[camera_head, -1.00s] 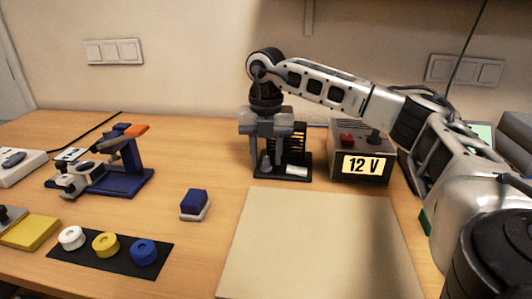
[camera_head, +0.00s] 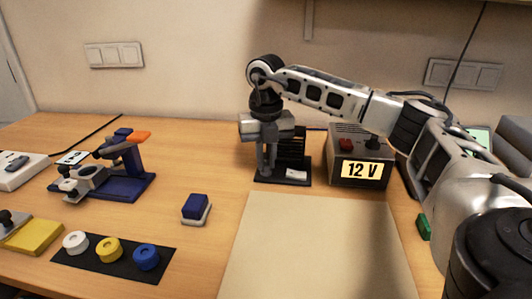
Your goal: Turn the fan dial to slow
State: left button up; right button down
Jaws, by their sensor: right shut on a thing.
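The fan unit (camera_head: 292,150) is a small black stand with a slotted grille, a flat base and a white label on the base. It stands at the back middle of the table. My right gripper (camera_head: 267,173) points down at the front left of this unit. Its fingers are close together, shut on the fan dial, which they hide. I cannot read the dial's setting. My left gripper is not in view.
A grey 12 V supply box (camera_head: 361,157) with a red button stands right of the fan. A beige mat (camera_head: 318,245) lies in front. A blue block (camera_head: 195,206), a blue-and-orange fixture (camera_head: 125,180) and a black strip with spools (camera_head: 112,258) are left.

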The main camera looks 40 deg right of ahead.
jog(key=n+p, duration=0.2)
jog(key=n, duration=0.2)
jog(key=shift+r+n, duration=0.15)
jog(key=shift+n, duration=0.15)
jog(key=n+p, duration=0.1)
jog(key=n, duration=0.2)
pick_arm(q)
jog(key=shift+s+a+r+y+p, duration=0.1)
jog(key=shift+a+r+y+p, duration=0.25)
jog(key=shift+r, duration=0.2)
pick_arm(e)
jog(key=shift+n, duration=0.8)
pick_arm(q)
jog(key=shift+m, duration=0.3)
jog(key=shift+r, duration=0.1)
pick_arm(e)
jog(key=c, duration=1.4)
grip_release()
